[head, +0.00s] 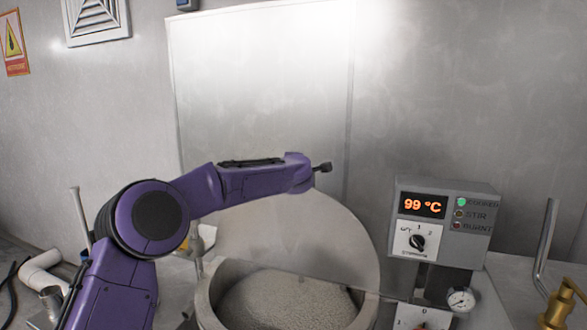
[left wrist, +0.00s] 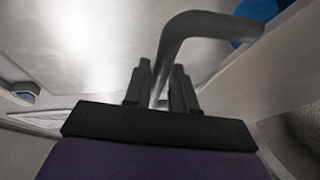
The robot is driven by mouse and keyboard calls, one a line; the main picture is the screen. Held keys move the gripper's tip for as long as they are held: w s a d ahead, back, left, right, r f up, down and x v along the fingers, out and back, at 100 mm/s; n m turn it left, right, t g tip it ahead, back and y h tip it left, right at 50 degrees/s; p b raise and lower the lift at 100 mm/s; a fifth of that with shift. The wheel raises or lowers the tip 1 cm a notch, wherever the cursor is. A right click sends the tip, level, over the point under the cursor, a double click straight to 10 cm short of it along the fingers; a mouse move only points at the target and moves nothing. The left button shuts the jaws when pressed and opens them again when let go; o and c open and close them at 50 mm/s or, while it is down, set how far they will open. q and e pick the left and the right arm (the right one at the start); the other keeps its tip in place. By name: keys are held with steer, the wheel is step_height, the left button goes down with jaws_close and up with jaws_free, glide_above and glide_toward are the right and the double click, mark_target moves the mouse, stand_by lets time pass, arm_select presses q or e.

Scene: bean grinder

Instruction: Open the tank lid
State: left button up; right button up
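The round grey tank lid (head: 318,232) stands raised and tilted behind the tank (head: 206,296) in the head view. The tank mouth is uncovered and shows pale grainy contents (head: 285,302). My purple left arm reaches across from the left, and its gripper (head: 316,168) is at the lid's upper edge. In the left wrist view, a bent grey handle (left wrist: 186,28) runs down between the two dark fingers of my left gripper (left wrist: 161,78). The fingers look closed around the bar, with little gap on either side. My right gripper is not in view.
A control box (head: 447,222) reading 99 °C stands to the right of the tank, with a gauge (head: 460,300) below it. A brass fitting (head: 565,305) is at the far right. White pipes (head: 45,268) lie at the left. A wall panel (head: 260,100) rises behind the lid.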

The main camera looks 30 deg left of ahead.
arm_select(q)
steer(key=shift+w+f, duration=0.1)
steer(key=shift+d+b, duration=0.15)
steer(key=shift+b, duration=0.15)
steer(key=b+v, duration=0.4)
steer(key=v, duration=0.6)
steer(key=shift+s+b, duration=0.2)
steer(key=shift+b, duration=0.1)
